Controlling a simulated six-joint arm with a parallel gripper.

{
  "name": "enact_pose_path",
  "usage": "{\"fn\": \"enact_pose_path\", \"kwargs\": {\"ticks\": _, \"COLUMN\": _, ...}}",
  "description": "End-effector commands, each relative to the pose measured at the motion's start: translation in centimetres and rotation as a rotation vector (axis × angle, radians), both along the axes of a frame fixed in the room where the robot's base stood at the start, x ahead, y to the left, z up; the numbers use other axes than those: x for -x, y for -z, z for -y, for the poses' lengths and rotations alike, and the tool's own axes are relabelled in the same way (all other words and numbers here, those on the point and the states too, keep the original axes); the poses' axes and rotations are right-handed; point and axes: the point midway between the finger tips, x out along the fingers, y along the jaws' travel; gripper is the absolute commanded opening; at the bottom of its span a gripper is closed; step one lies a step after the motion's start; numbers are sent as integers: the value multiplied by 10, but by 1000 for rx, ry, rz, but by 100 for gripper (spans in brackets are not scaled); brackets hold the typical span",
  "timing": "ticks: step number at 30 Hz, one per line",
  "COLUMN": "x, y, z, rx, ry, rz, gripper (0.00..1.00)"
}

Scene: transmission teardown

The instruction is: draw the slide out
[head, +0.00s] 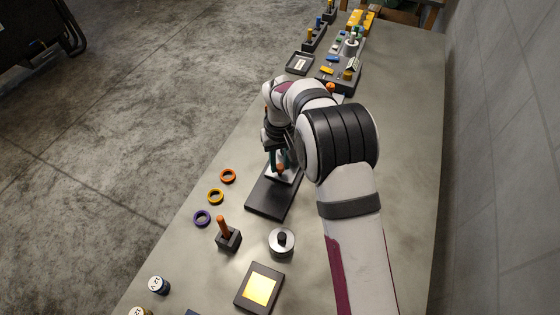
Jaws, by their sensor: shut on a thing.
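A dark flat base (269,203) lies on the table near the middle of the head view. A light metal slide (290,179) sits at its far end, partly hidden behind my gripper and arm. My gripper (280,166) points down over this far end, with its teal fingers around a small orange-brown knob (281,169) on the slide. The jaws are shut on it. How far the slide reaches behind my arm is hidden.
Orange, yellow and purple rings (202,218) lie along the left edge. Nearer stand a block with an orange peg (228,237), a silver round part (282,242) and a yellow-topped pad (259,288). Several fixtures crowd the far end. A wall (500,130) runs along the right.

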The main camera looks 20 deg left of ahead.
Motion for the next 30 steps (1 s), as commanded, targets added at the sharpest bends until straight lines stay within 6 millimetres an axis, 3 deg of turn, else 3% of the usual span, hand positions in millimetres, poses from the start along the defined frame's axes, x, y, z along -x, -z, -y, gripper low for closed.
{"fn": "enact_pose_path", "kwargs": {"ticks": 5, "x": 20, "y": -1, "z": -1, "rx": 1, "ry": -3, "rz": 1, "gripper": 0}}
{"fn": "enact_pose_path", "kwargs": {"ticks": 12, "x": 85, "y": -2, "z": -1, "rx": -1, "ry": -3, "rz": 0, "gripper": 0}}
{"fn": "enact_pose_path", "kwargs": {"ticks": 16, "x": 108, "y": -1, "z": -1, "rx": -1, "ry": -3, "rz": 1, "gripper": 0}}
{"fn": "enact_pose_path", "kwargs": {"ticks": 21, "x": 119, "y": -1, "z": -1, "rx": -1, "ry": 0, "rz": 0, "gripper": 0}}
{"fn": "enact_pose_path", "kwargs": {"ticks": 29, "x": 122, "y": 0, "z": -1, "rx": 0, "ry": 3, "rz": -6, "gripper": 0}}
{"fn": "enact_pose_path", "kwargs": {"ticks": 30, "x": 122, "y": 0, "z": -1, "rx": 0, "ry": 3, "rz": -6, "gripper": 36}}
